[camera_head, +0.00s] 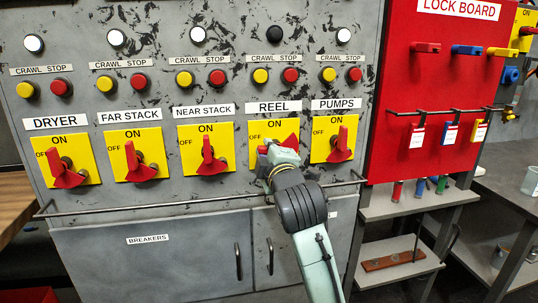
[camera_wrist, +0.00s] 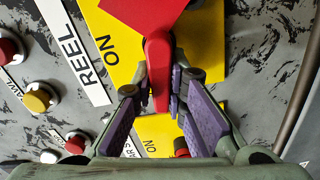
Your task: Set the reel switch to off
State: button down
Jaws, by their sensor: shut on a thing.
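The reel switch has a yellow plate (camera_head: 265,127) under the REEL label, with ON at its top. Its red handle (camera_head: 291,143) shows its wide part at the right, and its narrow end runs left, toward the OFF side. I cannot tell whether the handle lies exactly on OFF.
The pumps switch (camera_head: 339,145) is close on the right and the near stack switch (camera_head: 209,158) on the left. A metal rail (camera_head: 140,207) runs across the panel below the switches. A red lock board (camera_head: 415,85) stands at the right.

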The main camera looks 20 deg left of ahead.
jog(key=shift+f+n+b, duration=0.2)
jog(key=shift+n+b, duration=0.45)
jog(key=shift+n, duration=0.55)
jog(key=c, duration=1.6)
grip_release()
jog(key=shift+o, duration=0.2)
jog(key=shift+s, duration=0.1)
jog(key=v, duration=1.2)
